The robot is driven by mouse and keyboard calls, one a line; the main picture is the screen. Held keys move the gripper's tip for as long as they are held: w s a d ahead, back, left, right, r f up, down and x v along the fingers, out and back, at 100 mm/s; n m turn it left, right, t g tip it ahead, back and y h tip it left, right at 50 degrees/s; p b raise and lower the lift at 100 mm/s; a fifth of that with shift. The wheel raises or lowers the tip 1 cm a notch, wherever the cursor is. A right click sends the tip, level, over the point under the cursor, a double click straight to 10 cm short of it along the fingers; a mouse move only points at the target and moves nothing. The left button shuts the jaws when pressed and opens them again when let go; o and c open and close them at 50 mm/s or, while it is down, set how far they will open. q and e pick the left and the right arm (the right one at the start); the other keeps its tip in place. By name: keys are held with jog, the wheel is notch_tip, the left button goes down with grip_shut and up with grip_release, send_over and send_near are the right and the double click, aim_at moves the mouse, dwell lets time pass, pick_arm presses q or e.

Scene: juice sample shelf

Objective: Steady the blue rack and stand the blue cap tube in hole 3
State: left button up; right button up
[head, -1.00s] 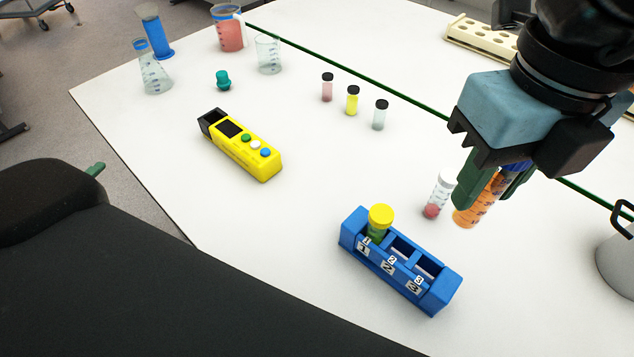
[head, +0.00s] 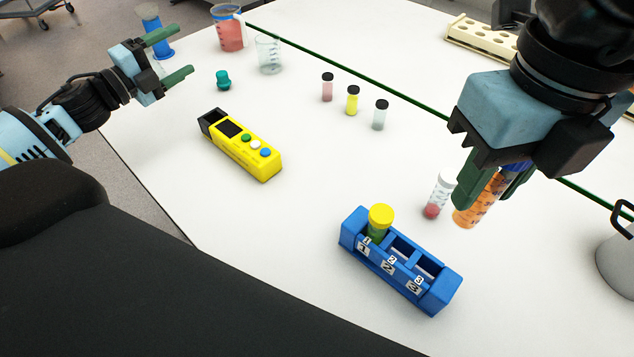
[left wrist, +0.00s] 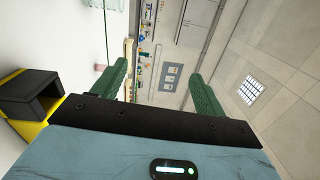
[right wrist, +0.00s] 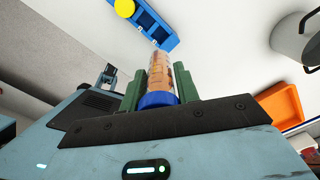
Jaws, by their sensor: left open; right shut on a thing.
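The blue rack (head: 432,299) stands on the white table at the front, with labels 1, 2 and 3 along its side. A yellow-capped tube (head: 380,218) stands in hole 1; holes 2 and 3 look empty. My right gripper (head: 485,190) is shut on the blue cap tube (head: 480,204), which holds orange liquid and is slightly tilted, behind the rack to the right. Its blue cap (right wrist: 158,99) shows between the fingers in the right wrist view. My left gripper (head: 175,58) is open and empty at the upper left, far from the rack.
A white-capped vial (head: 438,196) stands just left of the held tube. A yellow device (head: 240,147) lies mid-table. Several black-capped vials, beakers (head: 268,54) and a teal stopper (head: 223,80) stand farther back. A grey mug (head: 617,255) is at right. Table left of the rack is clear.

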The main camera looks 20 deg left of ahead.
pick_arm(q)
jog(key=w+d+f+m+g+h, duration=0.1)
jog(key=d+f+m+g+h, duration=0.2)
jog(key=d+m+h, duration=0.55)
jog(key=m+g, duration=1.8)
jog(key=m, duration=0.7)
send_near(367, 239)
jog(key=w, duration=0.1)
jog(key=w+a+f, duration=0.1)
jog(key=w, duration=0.2)
jog(key=shift+w+a+f, duration=0.25)
jog(key=shift+w+a, duration=0.05)
jog(key=shift+w, duration=0.1)
jog(key=shift+s+f+m+g+y, duration=0.55)
jog(key=shift+s+m, duration=0.1)
jog(key=shift+m, duration=0.4)
jog(key=shift+d, duration=0.1)
jog(key=x, duration=1.2)
